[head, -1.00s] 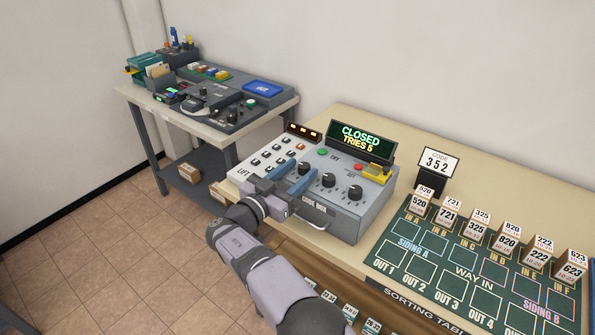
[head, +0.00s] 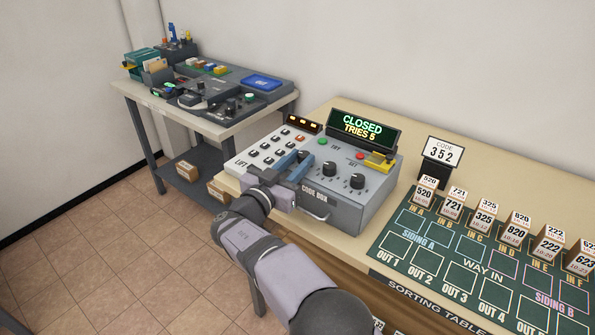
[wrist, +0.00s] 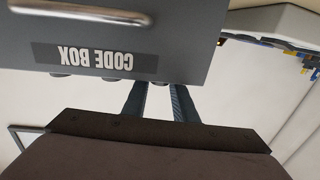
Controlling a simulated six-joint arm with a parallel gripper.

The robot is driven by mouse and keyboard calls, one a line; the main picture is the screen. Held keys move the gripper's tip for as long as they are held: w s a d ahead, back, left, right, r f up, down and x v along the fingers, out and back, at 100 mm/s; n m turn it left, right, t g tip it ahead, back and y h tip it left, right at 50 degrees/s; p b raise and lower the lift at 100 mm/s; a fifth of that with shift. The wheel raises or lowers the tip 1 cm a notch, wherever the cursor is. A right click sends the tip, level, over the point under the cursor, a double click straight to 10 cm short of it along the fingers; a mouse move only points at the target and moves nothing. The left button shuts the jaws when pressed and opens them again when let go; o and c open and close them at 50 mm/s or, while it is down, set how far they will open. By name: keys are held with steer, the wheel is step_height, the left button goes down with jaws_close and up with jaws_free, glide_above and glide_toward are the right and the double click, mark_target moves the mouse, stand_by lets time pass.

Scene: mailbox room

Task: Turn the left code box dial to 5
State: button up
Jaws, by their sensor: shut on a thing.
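The grey code box (head: 336,217) sits on the wooden counter, with dials in a row on its sloped top. My gripper (head: 295,163) is at the left end of that row, its blue-grey fingers shut on the left dial. They hide most of the dial and its number in the head view. The middle dial (head: 328,168) and right dial (head: 358,181) are free. In the wrist view my fingers (wrist: 160,101) reach past the edge of the box (wrist: 180,35), beside its upside-down label. The display (head: 361,130) reads CLOSED, TRIES 5.
A code card (head: 444,150) reading 352 stands right of the box. A lift keypad (head: 266,150) adjoins the box on the left. A handle (head: 309,209) juts from its front. The sorting table (head: 455,262) with several numbered blocks lies to the right.

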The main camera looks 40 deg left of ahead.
steer(key=shift+d+f+n+y+b, duration=0.15)
steer(key=shift+f+n+y+b, duration=0.3)
steer(key=shift+b, duration=1.3)
steer(key=shift+d+f+n+y+b, duration=0.2)
steer(key=shift+y+b, duration=0.45)
steer(key=shift+b, duration=1.1)
steer(key=n+g+y+b, duration=0.1)
steer(key=n+y+b, duration=0.1)
steer(key=b, duration=0.6)
steer(key=shift+w+r+y+b, duration=0.1)
steer(key=shift+y+b, duration=0.25)
steer(key=shift+y, duration=0.05)
steer(key=b, duration=0.2)
steer(key=shift+d+r+n+g+y+b, duration=0.1)
steer(key=shift+d+n+g+y+b, duration=0.05)
steer(key=shift+n+g+y+b, duration=0.2)
steer(key=shift+w+r+g+y+b, duration=0.1)
steer(key=shift+g+y+b, duration=0.25)
steer(key=shift+b, duration=0.6)
steer(key=shift+n+y+b, duration=0.3)
steer(key=shift+b, duration=0.05)
steer(key=shift+r+n+y+b, duration=0.3)
steer(key=shift+y+b, duration=0.1)
steer(key=shift+b, duration=0.45)
steer(key=o, duration=1)
steer(key=shift+o, duration=0.2)
steer(key=shift+d, duration=0.1)
